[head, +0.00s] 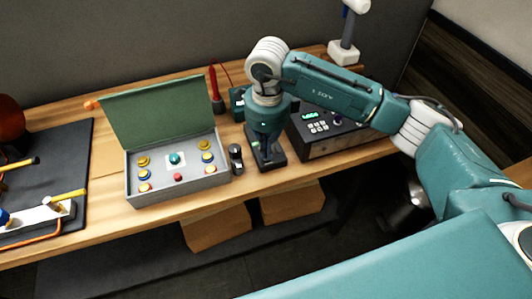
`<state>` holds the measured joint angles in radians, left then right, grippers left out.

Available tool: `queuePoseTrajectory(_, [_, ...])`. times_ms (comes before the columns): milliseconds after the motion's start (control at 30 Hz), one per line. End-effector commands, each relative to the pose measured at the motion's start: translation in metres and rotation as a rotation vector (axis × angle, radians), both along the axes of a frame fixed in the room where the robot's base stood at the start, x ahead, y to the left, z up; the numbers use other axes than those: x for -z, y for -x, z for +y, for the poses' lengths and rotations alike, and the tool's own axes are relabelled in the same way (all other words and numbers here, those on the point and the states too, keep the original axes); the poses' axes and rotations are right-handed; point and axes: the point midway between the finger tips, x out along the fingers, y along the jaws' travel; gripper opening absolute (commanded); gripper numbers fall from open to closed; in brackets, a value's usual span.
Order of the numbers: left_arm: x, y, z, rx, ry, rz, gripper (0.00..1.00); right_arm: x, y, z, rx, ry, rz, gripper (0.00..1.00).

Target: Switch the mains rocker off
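I cannot pick out the mains rocker for certain in the head view. A dark instrument (340,138) with a green-lit display and pale buttons stands at the right of the bench, partly behind my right arm. My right gripper (265,157) points down at a dark block-like base, just left of the instrument. Its fingertips are small and dark against it, so I cannot tell whether they are open or touching anything. A small black upright device (236,158) stands just left of the gripper. My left gripper is not in view.
A grey case (178,190) with an open green lid holds several coloured knobs on the wooden bench (105,160). A black mat (70,150) with tools lies at left. A red-handled tool (213,88) stands behind. Cardboard boxes (217,229) sit below the bench.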

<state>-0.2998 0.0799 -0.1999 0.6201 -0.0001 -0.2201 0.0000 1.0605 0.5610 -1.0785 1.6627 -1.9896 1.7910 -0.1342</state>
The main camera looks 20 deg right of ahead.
Motion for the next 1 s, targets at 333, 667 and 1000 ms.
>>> queuePoseTrajectory(333, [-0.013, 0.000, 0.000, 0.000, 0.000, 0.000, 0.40, -0.025, 0.001, 0.000, 0.000, 0.001, 0.003, 0.00])
queuePoseTrajectory(667, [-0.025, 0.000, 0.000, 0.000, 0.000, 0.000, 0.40, -0.052, 0.001, 0.000, 0.000, 0.001, 0.003, 0.00])
queuePoseTrajectory(1000, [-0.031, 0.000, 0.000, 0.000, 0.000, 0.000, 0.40, -0.069, 0.001, 0.000, 0.000, 0.001, 0.003, 0.00])
